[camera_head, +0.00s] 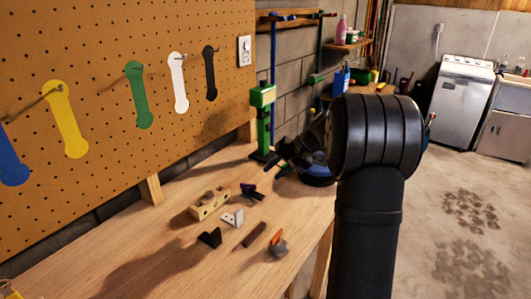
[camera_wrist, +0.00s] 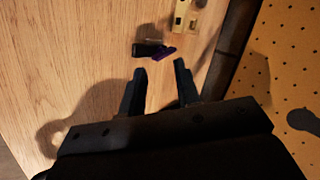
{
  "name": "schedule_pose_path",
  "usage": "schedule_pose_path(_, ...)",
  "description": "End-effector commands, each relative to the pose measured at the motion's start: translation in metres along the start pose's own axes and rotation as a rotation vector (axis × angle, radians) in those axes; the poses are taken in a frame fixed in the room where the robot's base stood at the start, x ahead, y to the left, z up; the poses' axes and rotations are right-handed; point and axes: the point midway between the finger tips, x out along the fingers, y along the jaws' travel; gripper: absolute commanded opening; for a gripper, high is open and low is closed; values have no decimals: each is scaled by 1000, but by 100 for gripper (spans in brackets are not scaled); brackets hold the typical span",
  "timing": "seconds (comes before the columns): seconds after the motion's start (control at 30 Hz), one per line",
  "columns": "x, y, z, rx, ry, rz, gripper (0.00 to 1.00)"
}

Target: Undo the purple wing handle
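The purple wing handle (camera_wrist: 165,54) lies on the wooden bench, joined to a small black part (camera_wrist: 147,50) on its left in the wrist view. It also shows in the head view (camera_head: 247,188), small, beside a wooden block. My gripper (camera_wrist: 159,65) is open and empty, its two dark fingers pointing toward the handle, which sits just beyond the fingertips. In the head view my gripper (camera_head: 282,161) is above the bench, to the right of the handle. Whether the handle is tightened on anything cannot be told.
A pale block with holes (camera_head: 209,204), a white bracket (camera_head: 233,217), a black bracket (camera_head: 210,238), a brown strip (camera_head: 254,234) and a grey-orange item (camera_head: 278,244) lie nearby.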

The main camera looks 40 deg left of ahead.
Motion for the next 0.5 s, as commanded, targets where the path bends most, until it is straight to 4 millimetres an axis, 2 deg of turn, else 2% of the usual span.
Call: schedule_pose_path(0.5, -13, -29, -14, -708, -60, 202, 30)
